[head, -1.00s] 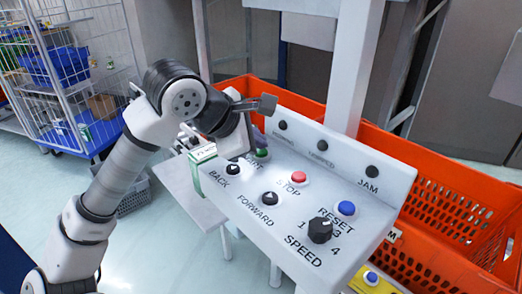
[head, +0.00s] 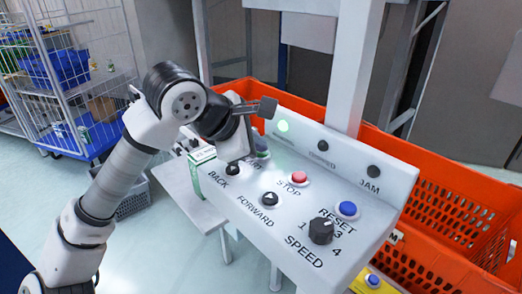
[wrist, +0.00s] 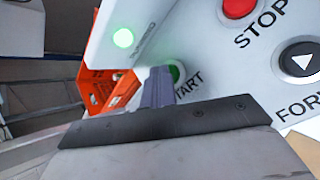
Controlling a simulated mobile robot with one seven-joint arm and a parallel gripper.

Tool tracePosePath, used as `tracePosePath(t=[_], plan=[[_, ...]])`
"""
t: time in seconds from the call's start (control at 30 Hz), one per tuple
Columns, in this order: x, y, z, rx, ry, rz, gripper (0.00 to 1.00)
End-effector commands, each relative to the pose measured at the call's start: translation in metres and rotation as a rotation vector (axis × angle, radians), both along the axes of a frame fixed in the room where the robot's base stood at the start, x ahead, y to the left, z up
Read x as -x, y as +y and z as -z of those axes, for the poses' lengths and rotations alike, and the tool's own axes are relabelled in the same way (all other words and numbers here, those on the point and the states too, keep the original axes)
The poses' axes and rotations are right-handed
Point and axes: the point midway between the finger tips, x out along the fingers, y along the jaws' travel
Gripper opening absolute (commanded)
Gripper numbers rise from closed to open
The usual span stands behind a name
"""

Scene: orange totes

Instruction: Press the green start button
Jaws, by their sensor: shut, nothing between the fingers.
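The green start button (wrist: 176,72) shows in the wrist view as a green patch in a pale ring, partly covered by my gripper's fingers. My gripper (wrist: 158,84) is shut and empty, its fingertips at the button. They look to be touching it, but the exact contact is hidden. In the head view my gripper (head: 261,144) points down at the panel's upper left, over the partly hidden START label. A lamp (head: 283,126) on the panel's upright back glows green; it also shows in the wrist view (wrist: 123,38).
The white control panel (head: 330,188) also bears a red STOP button (head: 299,177), black BACK (head: 233,169) and FORWARD (head: 270,200) buttons, a blue RESET button (head: 347,209) and a SPEED knob (head: 321,231). Orange totes (head: 440,190) stand behind. Two other lamps are dark.

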Motion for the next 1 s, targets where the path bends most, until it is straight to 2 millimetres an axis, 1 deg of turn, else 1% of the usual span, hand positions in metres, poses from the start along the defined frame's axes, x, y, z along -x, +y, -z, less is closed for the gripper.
tracePosePath(t=[0.17,0.43,0.83,1.0], plan=[[0.0,0.0,-0.003,-0.001,0.001,0.0,0.0],[0.0,0.0,-0.016,-0.001,0.001,0.0,0.0],[0.0,0.0,-0.019,0.0,0.0,0.0,0.0],[0.0,0.0,-0.033,0.0,0.0,0.0,0.0]])
